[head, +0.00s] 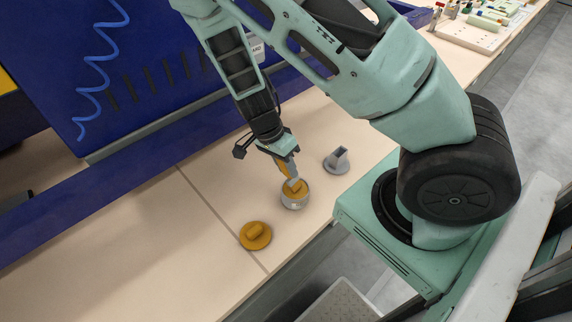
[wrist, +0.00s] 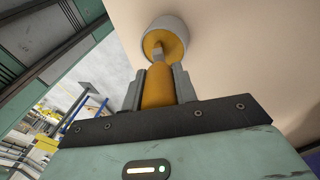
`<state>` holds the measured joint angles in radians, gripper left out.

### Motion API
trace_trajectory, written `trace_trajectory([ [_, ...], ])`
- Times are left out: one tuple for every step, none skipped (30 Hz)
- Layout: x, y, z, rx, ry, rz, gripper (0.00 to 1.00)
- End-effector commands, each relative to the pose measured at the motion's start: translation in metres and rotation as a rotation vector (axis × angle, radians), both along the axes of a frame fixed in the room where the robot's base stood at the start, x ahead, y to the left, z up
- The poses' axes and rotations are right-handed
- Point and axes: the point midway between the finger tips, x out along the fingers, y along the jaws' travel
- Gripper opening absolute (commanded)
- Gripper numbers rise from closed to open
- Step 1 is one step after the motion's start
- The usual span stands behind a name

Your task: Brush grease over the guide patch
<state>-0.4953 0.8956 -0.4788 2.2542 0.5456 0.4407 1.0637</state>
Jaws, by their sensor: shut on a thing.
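My gripper (head: 281,155) is shut on the orange handle of a brush (head: 284,169). In the wrist view the brush (wrist: 158,88) stands out from between the two fingers (wrist: 157,90), its metal neck pointing at a round pot. The pot (head: 295,203) is grey with yellow-brown grease inside; it also shows in the wrist view (wrist: 172,23). The brush tip is at the pot's mouth, and its bristles cannot be made out. I cannot make out the guide patch for certain.
The pale bench (head: 150,232) is mostly clear at left. A grey angled holder (head: 337,160) stands right of the pot. A dark blue panel (head: 150,75) with a coiled blue hose (head: 95,60) rises behind. A tray (head: 470,35) with small items lies far right.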

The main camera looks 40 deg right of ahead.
Motion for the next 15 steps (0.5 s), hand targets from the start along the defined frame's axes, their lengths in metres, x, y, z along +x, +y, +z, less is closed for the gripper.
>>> trace_trajectory([
  [-0.001,0.000,-0.002,0.000,0.001,0.001,0.05],
  [-0.001,0.000,-0.002,0.000,0.001,0.000,0.05],
  [-0.001,0.000,-0.002,0.000,0.001,0.000,0.05],
  [-0.001,0.000,-0.001,0.000,0.001,0.000,0.05],
  [-0.001,0.000,-0.001,0.000,0.001,0.001,0.05],
  [-0.001,0.000,0.001,0.000,0.001,0.000,0.05],
  [-0.001,0.000,0.002,0.000,0.001,0.000,0.05],
  [-0.001,0.000,0.004,0.000,0.001,0.000,0.05],
  [-0.001,0.000,0.007,0.000,0.001,0.000,0.05],
  [-0.001,0.000,0.009,0.000,0.001,0.000,0.05],
  [-0.001,0.000,0.012,0.000,0.001,0.000,0.05],
  [-0.001,0.000,0.015,0.000,0.001,0.000,0.05],
  [0.000,0.000,0.018,0.000,0.001,0.000,0.05],
  [-0.001,0.000,0.020,0.000,0.001,0.000,0.05],
  [0.000,0.000,0.024,0.000,0.001,0.000,0.05],
])
